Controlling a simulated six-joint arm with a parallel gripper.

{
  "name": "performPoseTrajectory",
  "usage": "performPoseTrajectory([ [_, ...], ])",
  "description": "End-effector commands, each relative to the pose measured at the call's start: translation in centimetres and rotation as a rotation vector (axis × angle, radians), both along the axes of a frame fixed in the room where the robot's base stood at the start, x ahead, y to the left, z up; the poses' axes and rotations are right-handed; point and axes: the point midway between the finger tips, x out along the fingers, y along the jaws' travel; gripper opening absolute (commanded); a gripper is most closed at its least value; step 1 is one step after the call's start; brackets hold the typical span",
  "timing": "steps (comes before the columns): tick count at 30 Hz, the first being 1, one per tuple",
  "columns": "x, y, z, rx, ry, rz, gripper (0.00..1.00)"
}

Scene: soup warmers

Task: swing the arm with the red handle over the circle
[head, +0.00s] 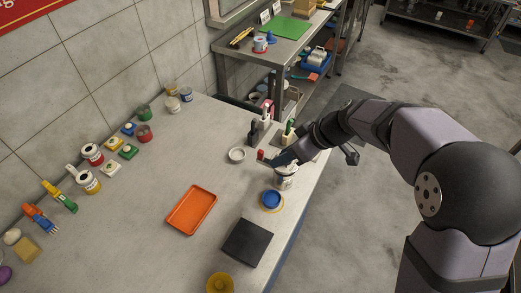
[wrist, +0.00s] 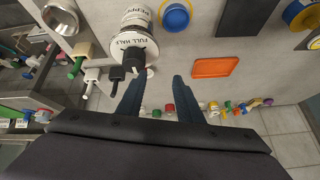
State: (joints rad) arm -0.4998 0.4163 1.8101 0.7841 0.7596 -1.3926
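A small red piece (head: 261,154), perhaps the red handle, shows at the tip of my gripper in the head view. The arm it belongs to is not clear. I cannot pick it out surely in the wrist view. A round pale ring (head: 237,154) lies on the table just left of it. Another circle, a blue disc with a yellow rim (head: 271,200), lies nearer; it also shows in the wrist view (wrist: 176,17). My gripper (wrist: 160,75) is open, with nothing seen between its fingers. A white labelled canister (wrist: 132,38) stands close beside it.
Dark stands with green (head: 290,126) and white (head: 265,112) handles stand close behind my gripper. An orange tray (head: 192,210) and a black square (head: 248,243) lie nearer. Several jars and tools line the wall. The table's middle left is clear.

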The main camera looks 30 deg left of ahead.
Motion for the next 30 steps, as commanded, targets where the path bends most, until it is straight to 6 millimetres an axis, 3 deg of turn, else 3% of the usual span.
performPoseTrajectory([
  [1,0.1,2.0,-0.3,0.033,-0.025,0.060,0.33],
  [3,0.4,4.1,-0.3,0.076,-0.062,0.126,0.33],
  [6,2.4,4.0,-2.3,0.124,-0.084,0.141,0.33],
  [12,4.3,4.4,-3.3,0.183,-0.125,0.170,0.33],
  [20,4.5,4.7,-3.4,0.190,-0.130,0.175,0.33],
  [30,4.4,7.4,-5.9,0.189,-0.127,0.176,0.33],
])
